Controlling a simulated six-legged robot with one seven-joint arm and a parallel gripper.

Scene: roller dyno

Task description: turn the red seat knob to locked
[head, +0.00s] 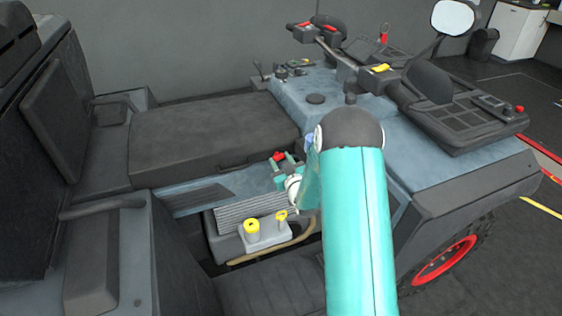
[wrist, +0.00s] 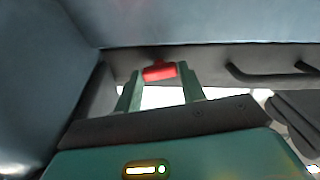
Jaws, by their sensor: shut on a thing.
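The red seat knob (wrist: 159,72) sits on the dark side face under the seat, at the top centre of the wrist view. In the head view the knob (head: 279,157) is a small red spot beside the blue-grey panel. My gripper (wrist: 159,75) has its two green fingers on either side of the knob and is shut on it. In the head view my gripper (head: 286,168) is partly hidden by my teal arm. The knob's locked or unlocked marking cannot be made out.
A grey box with yellow caps (head: 266,234) stands just below my gripper. The dark seat cushion (head: 205,138) is to its left. A black curved handle (wrist: 270,76) lies right of the knob. The steering tiller (head: 345,62) is further back.

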